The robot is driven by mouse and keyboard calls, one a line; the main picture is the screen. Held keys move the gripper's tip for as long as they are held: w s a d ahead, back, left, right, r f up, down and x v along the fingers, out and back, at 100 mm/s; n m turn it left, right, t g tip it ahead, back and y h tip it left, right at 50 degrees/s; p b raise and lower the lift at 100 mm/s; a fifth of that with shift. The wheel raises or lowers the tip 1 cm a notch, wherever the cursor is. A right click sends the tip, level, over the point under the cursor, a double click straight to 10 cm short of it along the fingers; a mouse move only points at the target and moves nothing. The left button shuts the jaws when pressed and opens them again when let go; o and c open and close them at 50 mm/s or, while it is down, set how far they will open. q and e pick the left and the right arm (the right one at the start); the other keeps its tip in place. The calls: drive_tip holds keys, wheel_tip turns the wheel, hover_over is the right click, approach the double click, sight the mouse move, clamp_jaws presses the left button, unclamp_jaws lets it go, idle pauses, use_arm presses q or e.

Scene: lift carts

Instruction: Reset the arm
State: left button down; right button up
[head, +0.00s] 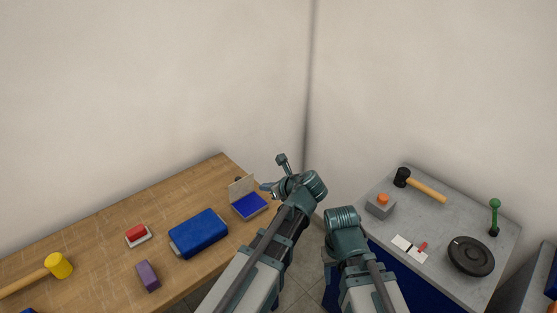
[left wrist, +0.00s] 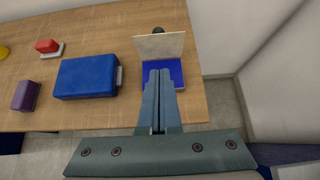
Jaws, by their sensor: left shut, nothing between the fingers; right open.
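My left gripper (left wrist: 158,76) is shut with nothing between its fingers. In the left wrist view its fingertips overlap the open blue pad box (left wrist: 177,72), which has a raised pale lid (left wrist: 158,45); I cannot tell the gap between them. In the head view my left arm reaches toward the right end of the wooden table, beside the same pad box (head: 249,206). My right arm shows at the lower middle of the head view, in front of the grey cart. Its gripper is not visible.
The wooden table (head: 90,240) holds a blue case (head: 199,234), a red-topped block (head: 137,234), a purple block (head: 147,276) and a yellow mallet (head: 58,265). The grey cart (head: 450,222) holds a black mallet (head: 402,177), a black disc (head: 471,256) and a green-handled tool (head: 494,215). Walls stand behind.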

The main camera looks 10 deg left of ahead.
use_arm(q)
drive_tip(key=s+d+f+n+g+h, duration=0.3)
drive_tip(key=s+d+n, duration=0.3)
drive_tip(key=s+n, duration=0.4)
drive_tip(key=s+d+f+n+g+h, duration=0.3)
drive_tip(key=s+d+f+n+h, duration=0.1)
drive_tip(key=s+n, duration=0.6)
drive_tip(key=shift+s+d+f+n+g, duration=0.15)
drive_tip(key=shift+d+f+n+g, duration=0.15)
drive_tip(key=shift+d+f+n, duration=0.7)
drive_tip(key=shift+r, duration=0.1)
